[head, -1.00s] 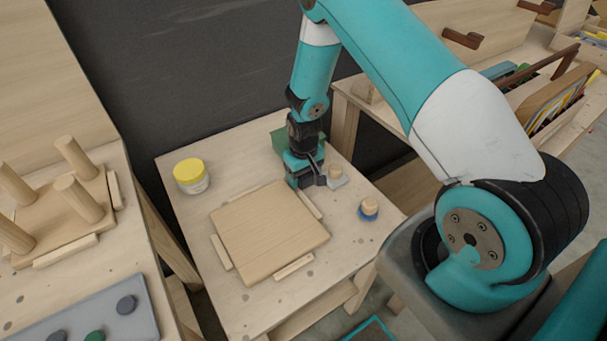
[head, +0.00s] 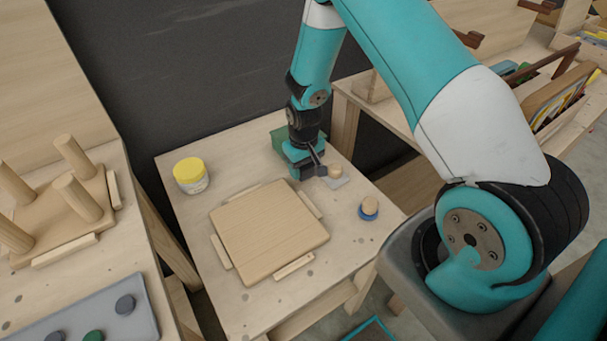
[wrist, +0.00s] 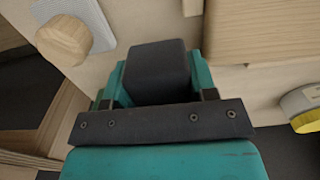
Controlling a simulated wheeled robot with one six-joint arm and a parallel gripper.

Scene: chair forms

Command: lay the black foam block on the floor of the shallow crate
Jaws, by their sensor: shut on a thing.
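The black foam block (wrist: 157,70) is between the teal fingers of my gripper (wrist: 158,85) in the wrist view, and the gripper is shut on it.
A green object (head: 282,142) is behind my gripper. Pegs stand on the left bench.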

